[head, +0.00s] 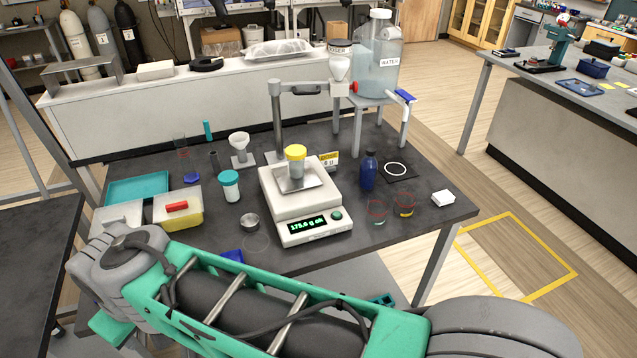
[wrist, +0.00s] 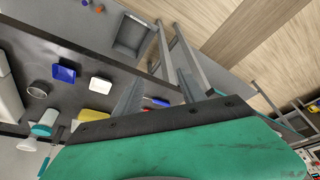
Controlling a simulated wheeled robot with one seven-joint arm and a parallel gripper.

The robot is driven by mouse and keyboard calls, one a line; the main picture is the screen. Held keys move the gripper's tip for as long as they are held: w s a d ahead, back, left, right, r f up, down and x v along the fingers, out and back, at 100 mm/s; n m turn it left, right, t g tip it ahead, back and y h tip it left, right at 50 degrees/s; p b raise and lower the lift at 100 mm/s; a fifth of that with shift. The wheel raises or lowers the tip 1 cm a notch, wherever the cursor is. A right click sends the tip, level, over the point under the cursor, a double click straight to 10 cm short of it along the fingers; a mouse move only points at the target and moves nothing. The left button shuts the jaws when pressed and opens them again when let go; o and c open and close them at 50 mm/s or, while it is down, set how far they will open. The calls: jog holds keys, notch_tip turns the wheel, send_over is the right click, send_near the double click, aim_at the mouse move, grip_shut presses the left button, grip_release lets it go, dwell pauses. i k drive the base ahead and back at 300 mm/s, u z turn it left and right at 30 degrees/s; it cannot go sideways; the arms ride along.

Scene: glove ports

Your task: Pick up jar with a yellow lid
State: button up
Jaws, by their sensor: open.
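The jar with a yellow lid (head: 295,161) stands upright on the metal pan of a white balance (head: 302,205) in the middle of the dark table. The balance has a lit green display. My gripper (wrist: 160,78) shows in the wrist view with its two grey fingers apart and nothing seen between them. In the head view my arm crosses the front of the table, and I cannot make out the fingers there. I cannot pick out the yellow-lidded jar with certainty in the wrist view.
A teal-lidded jar (head: 230,186) stands left of the balance, and a dark blue bottle (head: 369,171) stands to its right. A stand arm with a hopper (head: 340,62) reaches over behind the jar.

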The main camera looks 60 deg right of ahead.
aim_at(297, 170)
jog(key=z, duration=1.15)
jog(key=i, duration=0.15)
jog(key=u, duration=2.5)
jog(key=k, duration=0.55)
jog(key=z, duration=0.7)
